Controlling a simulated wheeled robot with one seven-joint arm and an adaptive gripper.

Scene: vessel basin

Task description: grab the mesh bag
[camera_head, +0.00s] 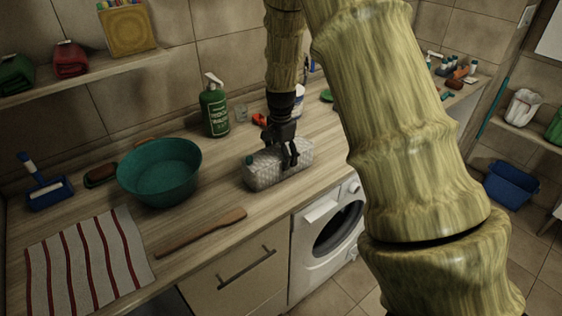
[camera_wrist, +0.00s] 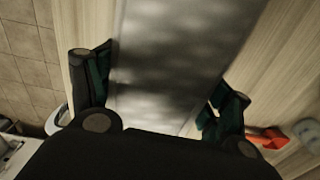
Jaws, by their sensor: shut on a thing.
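The mesh bag (camera_head: 262,171) is a pale grey, patterned, rounded bundle lying lengthwise on the wooden counter, above the washing machine. My gripper (camera_head: 289,158) is over it from above, with its fingers down on either side of the bag's right part. In the wrist view the bag (camera_wrist: 175,55) fills the middle as a blurred grey surface between the two dark green fingers of my gripper (camera_wrist: 163,95). The gripper is shut on it. The bag appears to rest on the counter; its underside is hidden.
A teal basin (camera_head: 160,172) stands left of the bag, and a green pump bottle (camera_head: 214,108) behind it. A wooden stick (camera_head: 200,233) and a striped cloth (camera_head: 88,264) lie in front and left. An orange-red item (camera_head: 259,119) is behind my gripper. The washing machine (camera_head: 325,232) is below.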

